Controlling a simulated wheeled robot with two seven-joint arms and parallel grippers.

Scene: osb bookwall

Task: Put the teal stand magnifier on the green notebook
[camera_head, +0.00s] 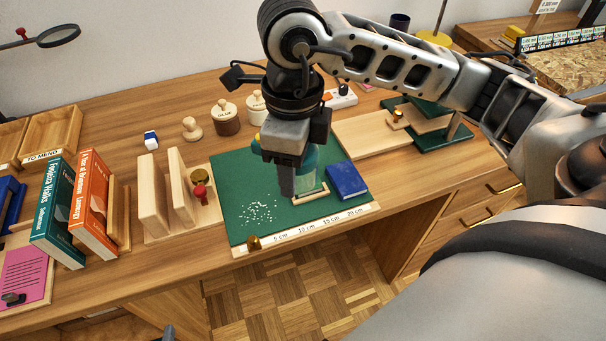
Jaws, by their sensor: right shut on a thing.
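My right gripper (287,192) points down over the green mat and is shut on a teal, partly see-through thing, which looks like the teal stand magnifier (308,165). The gripper hides much of it, and I cannot tell whether it touches the mat. I cannot make out a separate green notebook; a small dark blue book (346,181) lies at the mat's right side. My left gripper is not in view.
The green mat (235,190) carries white specks, a pale wooden piece (311,196) and a ruler (318,226) along its front edge. Wooden dividers (152,195) and upright books (92,205) stand left. Jars (226,120) stand behind. A wooden board (370,135) lies right.

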